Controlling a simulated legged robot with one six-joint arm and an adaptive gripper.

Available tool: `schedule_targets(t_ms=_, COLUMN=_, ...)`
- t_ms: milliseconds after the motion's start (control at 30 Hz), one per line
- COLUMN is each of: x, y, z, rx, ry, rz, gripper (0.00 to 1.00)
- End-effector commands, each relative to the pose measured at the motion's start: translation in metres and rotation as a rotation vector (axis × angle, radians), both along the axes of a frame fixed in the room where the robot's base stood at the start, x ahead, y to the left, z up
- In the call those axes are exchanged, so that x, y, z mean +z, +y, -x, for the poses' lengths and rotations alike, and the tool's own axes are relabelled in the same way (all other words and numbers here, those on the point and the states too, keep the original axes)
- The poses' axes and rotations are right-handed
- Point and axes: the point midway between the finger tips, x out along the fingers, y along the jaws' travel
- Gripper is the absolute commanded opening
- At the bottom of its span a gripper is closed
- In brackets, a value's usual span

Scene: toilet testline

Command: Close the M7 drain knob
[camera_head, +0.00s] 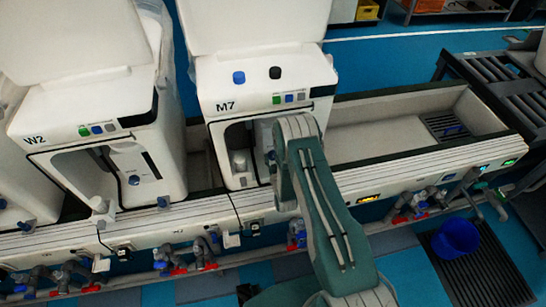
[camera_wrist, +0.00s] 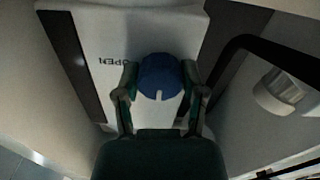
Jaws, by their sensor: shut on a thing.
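The M7 unit (camera_head: 262,90) is a white machine with a dark-framed front opening, in the middle of the head view. My arm reaches into that opening, and my gripper is hidden there in the head view. In the wrist view a blue round knob (camera_wrist: 159,76) with a white mark on its lower edge sits on a white panel (camera_wrist: 105,30). The word OPEN is printed on the panel left of the knob. My gripper (camera_wrist: 160,88) is shut on the blue knob, one finger on each side. The white mark points toward the bottom of the picture.
A black curved bar (camera_wrist: 235,50) and a white round part (camera_wrist: 282,92) are close on the right in the wrist view. The W2 unit (camera_head: 85,120) stands left of M7. An empty trough (camera_head: 400,125) lies to the right. A blue bucket (camera_head: 456,237) is on the floor grate.

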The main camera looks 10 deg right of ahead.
Motion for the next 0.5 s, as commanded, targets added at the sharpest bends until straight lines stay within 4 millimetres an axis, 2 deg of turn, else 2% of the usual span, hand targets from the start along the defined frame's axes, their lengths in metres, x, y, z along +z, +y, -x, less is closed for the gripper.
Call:
schedule_targets(t_ms=300, x=0.0015, y=0.0012, z=-0.0017, rx=0.003, ry=-0.004, rz=0.014, gripper=0.06)
schedule_targets(t_ms=333, x=0.0016, y=0.0012, z=-0.0018, rx=0.003, ry=-0.005, rz=0.014, gripper=0.62)
schedule_targets(t_ms=400, x=0.0016, y=0.0012, z=-0.0017, rx=0.003, ry=-0.005, rz=0.014, gripper=0.88)
schedule_targets(t_ms=500, x=0.0014, y=0.0009, z=-0.0012, rx=0.003, ry=-0.004, rz=0.013, gripper=0.88)
